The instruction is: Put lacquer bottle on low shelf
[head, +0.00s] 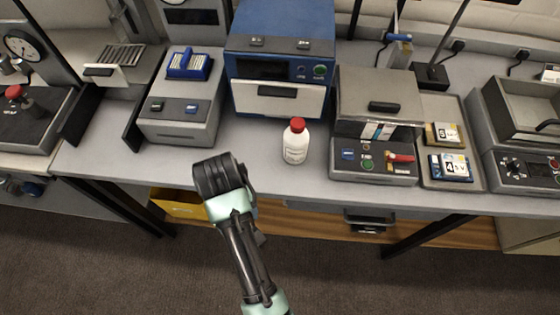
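A white bottle with a red cap (295,142) stands upright on the grey workbench (260,160), in front of the blue machine. It looks like the lacquer bottle, but its label is too small to read. A low wooden shelf (455,232) runs under the bench, partly hidden by the bench top and my arm. My arm reaches up from the bottom of the head view, with its dark end left of the bottle and apart from it, near the bench's front edge. The gripper's fingers cannot be made out.
A blue machine (280,50) stands behind the bottle. A grey machine with a lid (375,125) is to its right, and another grey unit (182,105) to its left. A yellow bin (180,204) sits under the bench. Dark bench legs (415,238) flank the shelf.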

